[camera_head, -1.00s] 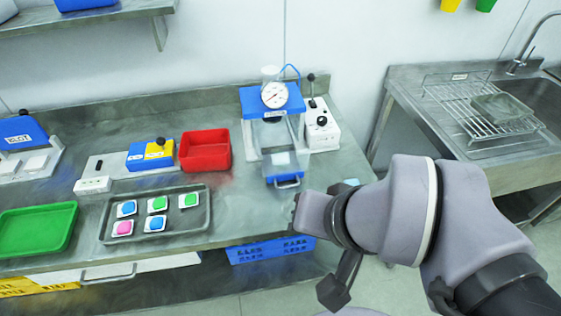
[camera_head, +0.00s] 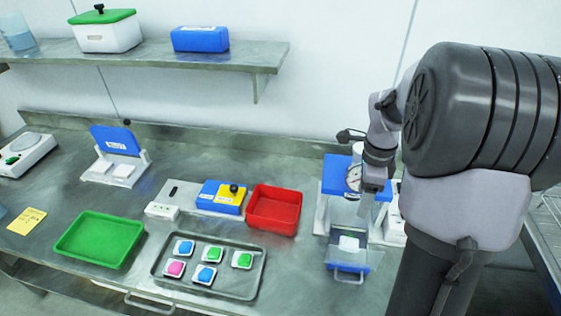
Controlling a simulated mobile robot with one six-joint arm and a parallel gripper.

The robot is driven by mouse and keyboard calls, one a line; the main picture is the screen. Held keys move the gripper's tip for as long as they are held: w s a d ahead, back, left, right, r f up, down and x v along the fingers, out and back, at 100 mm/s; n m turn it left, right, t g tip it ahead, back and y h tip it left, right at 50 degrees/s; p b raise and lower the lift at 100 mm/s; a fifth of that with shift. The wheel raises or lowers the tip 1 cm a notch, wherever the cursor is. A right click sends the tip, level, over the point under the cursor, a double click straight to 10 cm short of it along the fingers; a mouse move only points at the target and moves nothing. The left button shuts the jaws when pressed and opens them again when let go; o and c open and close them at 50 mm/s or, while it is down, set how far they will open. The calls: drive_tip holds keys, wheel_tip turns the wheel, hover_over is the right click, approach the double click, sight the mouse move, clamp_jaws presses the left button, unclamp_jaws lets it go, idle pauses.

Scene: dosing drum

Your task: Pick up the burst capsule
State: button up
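Several white square capsules with coloured tops lie in a grey tray (camera_head: 262,272): blue (camera_head: 184,247), green (camera_head: 213,254), green (camera_head: 242,260), pink (camera_head: 175,268) and blue (camera_head: 205,275). None looks clearly burst at this size. A small white item (camera_head: 349,243) sits inside the clear chamber of the blue-topped press with a gauge; I cannot tell if it is a capsule. My gripper (camera_head: 367,208) hangs near the front of this press, right of the tray and apart from the capsules. Its fingers are too small and overlapped to show whether they are open.
The blue-topped press (camera_head: 338,176) stands at the right. A red bin (camera_head: 274,209), a blue and yellow box (camera_head: 220,196) and a green tray (camera_head: 99,240) are on the bench. A scale (camera_head: 26,152) with a green item stands far left. A shelf (camera_head: 180,54) overhangs the back.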

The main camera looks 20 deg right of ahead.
drive_tip(key=b, duration=0.5)
hover_over(350, 243)
drive_tip(key=f, duration=1.1)
drive_tip(key=shift+w+d+f, duration=0.15)
drive_tip(key=shift+d+f, duration=0.15)
drive_tip(key=shift+d, duration=0.05)
drive_tip(key=f, duration=0.2)
drive_tip(key=f+b, duration=0.1)
drive_tip(key=f, duration=0.1)
drive_tip(key=f+b, duration=0.1)
drive_tip(key=f, duration=0.1)
drive_tip(key=shift+a+f, duration=0.1)
drive_tip(key=shift+a, duration=0.25)
drive_tip(key=shift+c, duration=0.8)
clamp_jaws()
